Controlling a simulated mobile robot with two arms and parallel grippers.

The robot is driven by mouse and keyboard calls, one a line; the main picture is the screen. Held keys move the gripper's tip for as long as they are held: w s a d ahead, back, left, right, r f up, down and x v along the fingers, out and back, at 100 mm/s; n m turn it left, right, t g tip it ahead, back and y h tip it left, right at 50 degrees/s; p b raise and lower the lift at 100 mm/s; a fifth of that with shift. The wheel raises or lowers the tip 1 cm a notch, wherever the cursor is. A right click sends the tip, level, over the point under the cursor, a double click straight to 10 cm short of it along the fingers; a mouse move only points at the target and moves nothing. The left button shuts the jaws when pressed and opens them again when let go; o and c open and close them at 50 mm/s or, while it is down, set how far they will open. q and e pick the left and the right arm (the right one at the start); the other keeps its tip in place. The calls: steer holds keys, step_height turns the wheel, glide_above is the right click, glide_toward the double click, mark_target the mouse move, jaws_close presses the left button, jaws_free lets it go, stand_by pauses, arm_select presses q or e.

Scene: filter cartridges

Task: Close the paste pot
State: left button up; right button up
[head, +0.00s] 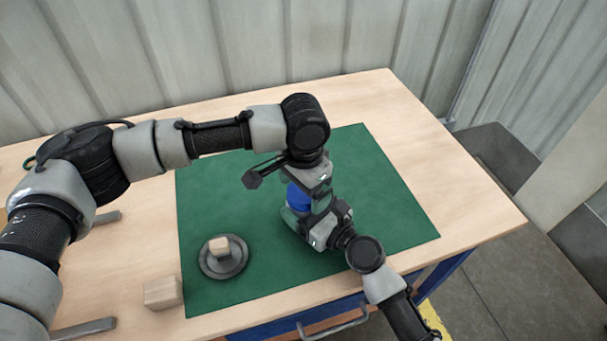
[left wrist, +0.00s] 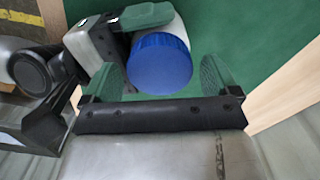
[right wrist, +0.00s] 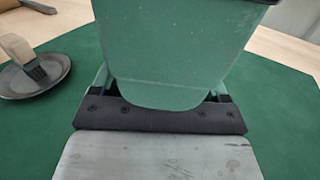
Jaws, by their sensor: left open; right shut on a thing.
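The paste pot has a white body (left wrist: 182,32) and a round blue lid (left wrist: 160,64). The lid sits over the pot's mouth in the left wrist view; I cannot tell how tightly. In the head view the blue lid (head: 298,197) shows between my two grippers, above the green mat. My left gripper (left wrist: 162,82) is open, with its green fingers on either side of the lid, apart from it. My right gripper (head: 316,222) is shut on the pot body from the front right. Its green finger (right wrist: 180,55) hides the pot in the right wrist view.
A brush (head: 220,247) with a wooden handle stands on a dark round dish (head: 238,268) at the mat's front left. A wooden block (head: 163,292) and flat metal bars (head: 85,329) lie left of the mat. The green mat (head: 385,190) is clear on the right.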

arm_select(q)
steer(key=shift+f, duration=0.2)
steer(key=c, duration=0.9)
steer(key=m, duration=0.5)
steer(key=shift+c, duration=0.2)
steer(key=o, duration=1.1)
step_height(320, 180, up, 12)
steer(key=shift+r, duration=0.1)
